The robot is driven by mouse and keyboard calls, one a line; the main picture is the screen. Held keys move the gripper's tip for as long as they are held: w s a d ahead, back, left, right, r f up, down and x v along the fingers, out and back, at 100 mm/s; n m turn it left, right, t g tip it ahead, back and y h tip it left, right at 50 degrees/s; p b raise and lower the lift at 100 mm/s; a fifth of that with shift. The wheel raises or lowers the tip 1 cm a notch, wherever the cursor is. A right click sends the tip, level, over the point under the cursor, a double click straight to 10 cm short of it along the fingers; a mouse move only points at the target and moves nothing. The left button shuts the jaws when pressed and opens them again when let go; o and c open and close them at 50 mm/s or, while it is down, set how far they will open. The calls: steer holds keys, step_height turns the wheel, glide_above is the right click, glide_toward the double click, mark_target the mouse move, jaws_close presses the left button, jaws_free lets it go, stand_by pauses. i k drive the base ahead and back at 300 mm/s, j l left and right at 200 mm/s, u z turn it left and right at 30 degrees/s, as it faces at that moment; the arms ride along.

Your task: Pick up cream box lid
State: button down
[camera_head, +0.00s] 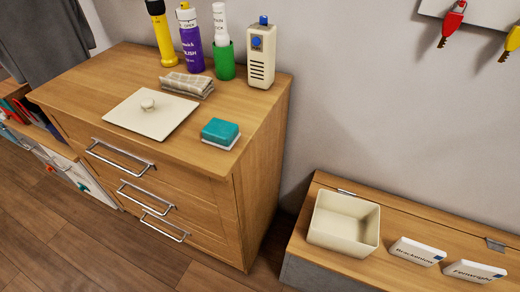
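The cream box lid (152,112) is a flat square plate with a round knob on top. It lies flat, knob up, on the wooden chest of drawers (185,143), near the front edge. An open, empty-looking cream box (343,224) stands on a low wooden bench at the lower right, apart from the lid. My gripper does not show in this view.
A teal sponge (220,132) lies right of the lid and a folded cloth (187,84) behind it. A yellow torch (162,35), a purple bottle (191,40), a green container (223,55) and a cream handset (261,55) stand at the back. Labelled white boxes (417,251) sit on the bench.

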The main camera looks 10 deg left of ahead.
mark_target(151, 114)
steer(key=l+u, duration=0.1)
steer(key=u, duration=0.35)
steer(key=i+l+u, duration=0.1)
steer(key=u, duration=0.35)
steer(key=l+u, duration=0.2)
steer(key=u, duration=0.2)
steer(key=l+u, duration=0.15)
steer(key=u, duration=0.3)
